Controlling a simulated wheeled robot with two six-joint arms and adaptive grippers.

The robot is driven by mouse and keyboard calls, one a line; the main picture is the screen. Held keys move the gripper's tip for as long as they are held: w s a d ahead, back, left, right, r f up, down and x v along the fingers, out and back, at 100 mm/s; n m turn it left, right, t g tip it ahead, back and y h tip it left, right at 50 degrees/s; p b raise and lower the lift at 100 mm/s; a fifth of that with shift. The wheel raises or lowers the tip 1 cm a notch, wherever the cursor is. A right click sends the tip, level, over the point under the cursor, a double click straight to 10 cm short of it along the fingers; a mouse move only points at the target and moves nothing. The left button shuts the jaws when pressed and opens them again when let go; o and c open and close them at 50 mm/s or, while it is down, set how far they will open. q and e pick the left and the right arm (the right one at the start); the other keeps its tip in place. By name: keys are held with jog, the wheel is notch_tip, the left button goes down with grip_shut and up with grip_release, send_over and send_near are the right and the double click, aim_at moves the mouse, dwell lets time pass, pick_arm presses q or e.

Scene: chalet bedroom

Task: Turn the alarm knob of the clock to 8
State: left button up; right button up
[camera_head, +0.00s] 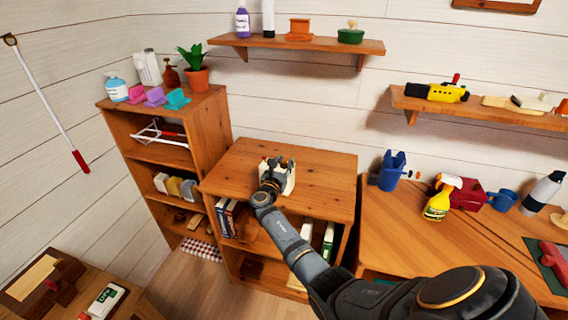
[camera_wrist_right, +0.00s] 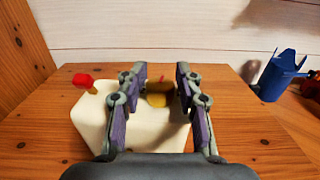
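The clock is a cream box (camera_head: 290,180) on top of the low wooden cabinet in the head view, partly hidden by my right gripper (camera_head: 274,168). In the right wrist view the cream clock body (camera_wrist_right: 90,122) lies below and beyond the fingers. A red knob (camera_wrist_right: 83,81) stands up at its left. A yellow-brown knob (camera_wrist_right: 159,98) with a thin red pointer shows between the fingertips. My right gripper (camera_wrist_right: 161,72) is open, with its fingers on either side of that knob. I cannot tell whether they touch it. The dial numbers are not visible. My left gripper is out of view.
The cabinet top (camera_head: 325,165) is otherwise clear. A blue pencil-cup-like container (camera_head: 391,171) and a yellow spray bottle (camera_head: 438,200) stand on the desk to the right. A bookcase (camera_head: 205,120) with a potted plant (camera_head: 195,70) rises at the left.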

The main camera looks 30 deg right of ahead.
jog(key=shift+o, duration=0.7)
jog(key=shift+s+a, duration=0.15)
jog(key=v, duration=1.1)
jog(key=shift+s+a, duration=0.2)
jog(key=shift+a, duration=0.05)
